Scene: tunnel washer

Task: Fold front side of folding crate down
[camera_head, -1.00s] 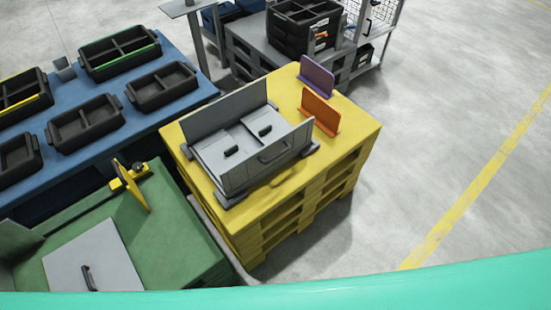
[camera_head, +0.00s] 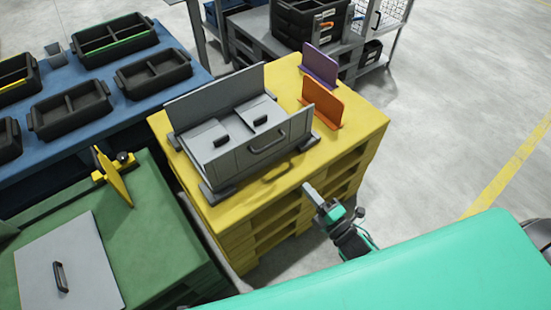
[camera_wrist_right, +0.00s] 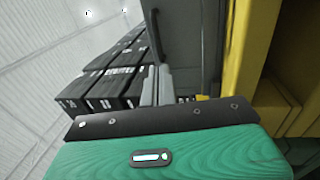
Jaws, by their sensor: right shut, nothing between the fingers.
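The grey folding crate (camera_head: 190,130) stands on top of a yellow pallet stack (camera_head: 355,125). Its front side (camera_head: 238,162), the panel with the large handle, is upright. The taller back panel (camera_head: 215,95) is upright too. Two grey panels with small black grips lie low between them. My right gripper (camera_head: 309,189) is shut and empty, in front of the stack's front edge, apart from the crate and nearer to me. Its fingers also show in the right wrist view (camera_wrist_right: 155,86), beside the yellow stack. My left gripper is not in view.
An orange plate (camera_head: 322,103) and a purple plate (camera_head: 319,65) stand upright at the stack's right. A green table (camera_head: 160,225) with a yellow upright plate (camera_head: 113,178) is at the left. Black bins stand on a blue table (camera_head: 115,105). Open floor lies to the right.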

